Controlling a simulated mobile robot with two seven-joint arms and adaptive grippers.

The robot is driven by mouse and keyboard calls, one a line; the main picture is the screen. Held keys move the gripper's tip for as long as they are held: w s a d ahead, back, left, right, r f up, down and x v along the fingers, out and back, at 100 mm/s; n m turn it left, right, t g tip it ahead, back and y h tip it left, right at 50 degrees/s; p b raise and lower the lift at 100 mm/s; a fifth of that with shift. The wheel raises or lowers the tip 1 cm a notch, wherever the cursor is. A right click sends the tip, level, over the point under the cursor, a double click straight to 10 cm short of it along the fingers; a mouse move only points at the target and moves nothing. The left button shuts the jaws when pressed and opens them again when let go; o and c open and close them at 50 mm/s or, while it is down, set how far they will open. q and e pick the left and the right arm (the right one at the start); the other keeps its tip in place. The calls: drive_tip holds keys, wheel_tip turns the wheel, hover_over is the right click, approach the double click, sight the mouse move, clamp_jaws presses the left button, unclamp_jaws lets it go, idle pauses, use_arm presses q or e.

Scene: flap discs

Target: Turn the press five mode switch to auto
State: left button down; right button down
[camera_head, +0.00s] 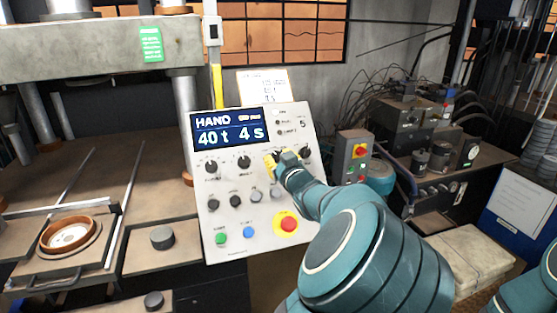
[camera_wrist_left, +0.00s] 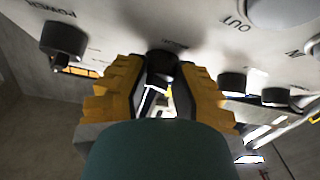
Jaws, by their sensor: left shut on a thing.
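The press control panel (camera_head: 222,245) is pale and tilted, with a 5 at its upper right. Its display (camera_head: 232,130) reads HAND, 40 t, 4 s. My left gripper (camera_head: 272,161) reaches the upper knob row from the right. In the left wrist view, its yellow fingers (camera_wrist_left: 162,92) are shut on a dark knob (camera_wrist_left: 163,66), one on each side. The label by that knob is too small to read. A knob marked POWER (camera_wrist_left: 64,40) is beside it. My right gripper is not in view.
Other dark knobs (camera_head: 244,162) sit left of my gripper. Below are a green button (camera_head: 221,238), a blue button (camera_head: 249,232) and a red emergency stop (camera_head: 288,223) on yellow, close to my left arm.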

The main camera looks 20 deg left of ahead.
use_arm(q)
drive_tip(key=shift+a+f+m+t+h+b, duration=0.15)
drive_tip(key=shift+m+t+h+b, duration=0.5)
drive_tip(key=shift+m, duration=0.75)
drive_tip(key=shift+s+a+m+t+h+b, duration=0.1)
drive_tip(key=shift+m+t+h+b, duration=0.25)
drive_tip(key=shift+m+h, duration=0.6)
drive_tip(key=m+h, duration=0.2)
drive_tip(key=m, duration=0.1)
drive_tip(key=shift+a+m, duration=0.1)
drive_tip(key=shift+m, duration=0.15)
drive_tip(key=shift+r+m+h, duration=0.2)
drive_tip(key=shift+m+h, duration=0.9)
drive_tip(key=shift+m, duration=0.8)
drive_tip(key=c, duration=0.8)
unclamp_jaws()
drive_tip(key=shift+o, duration=0.9)
drive_tip(key=shift+f, duration=0.1)
